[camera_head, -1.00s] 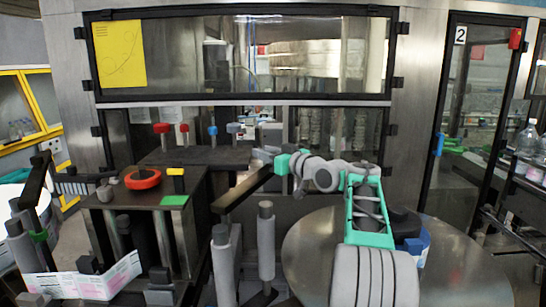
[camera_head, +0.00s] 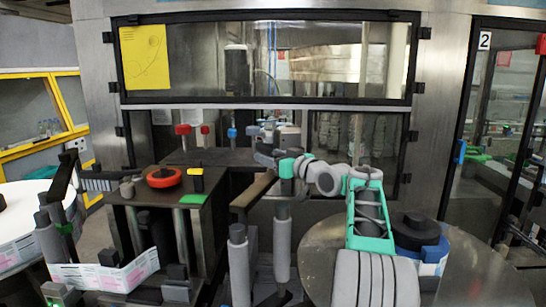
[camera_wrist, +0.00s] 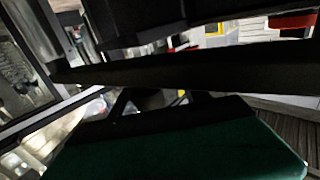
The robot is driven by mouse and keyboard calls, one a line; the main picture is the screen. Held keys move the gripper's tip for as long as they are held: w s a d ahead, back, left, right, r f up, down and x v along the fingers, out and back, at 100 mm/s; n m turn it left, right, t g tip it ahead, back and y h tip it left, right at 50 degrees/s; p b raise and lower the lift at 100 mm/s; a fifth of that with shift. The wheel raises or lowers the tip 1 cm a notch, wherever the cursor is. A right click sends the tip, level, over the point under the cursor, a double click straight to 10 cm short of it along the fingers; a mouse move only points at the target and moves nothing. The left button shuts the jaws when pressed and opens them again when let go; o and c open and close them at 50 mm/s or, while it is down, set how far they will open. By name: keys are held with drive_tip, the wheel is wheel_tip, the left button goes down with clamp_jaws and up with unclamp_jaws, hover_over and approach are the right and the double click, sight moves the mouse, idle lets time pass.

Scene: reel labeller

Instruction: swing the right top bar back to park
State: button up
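The right top bar (camera_head: 253,191) is a brown flat bar right of the dark machine table. It runs from a near end above a grey post to a far end by my gripper. My gripper (camera_head: 266,157) is at the bar's far end in the head view; its fingers are small and partly hidden there. In the wrist view a dark bar (camera_wrist: 210,76) crosses the picture, close beyond the dark green block in the foreground. I cannot tell whether the fingers touch the bar or how far apart they are.
The dark table (camera_head: 140,193) carries a red-orange ring (camera_head: 164,177) and a yellow-topped block (camera_head: 196,178). Grey rollers (camera_head: 282,245) stand below the bar. A round metal table (camera_head: 322,255) is at right, with a black reel (camera_head: 415,232). The glazed machine wall stands behind.

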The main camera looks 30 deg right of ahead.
drive_tip(key=shift+s+d+r, duration=0.1)
drive_tip(key=shift+s+d, duration=0.2)
drive_tip(key=shift+s, duration=0.15)
drive_tip(key=s+b, duration=0.3)
drive_tip(key=s, duration=0.4)
drive_tip(key=shift+d+r, duration=0.15)
drive_tip(key=shift+d, duration=0.3)
drive_tip(key=shift+s+r, duration=0.1)
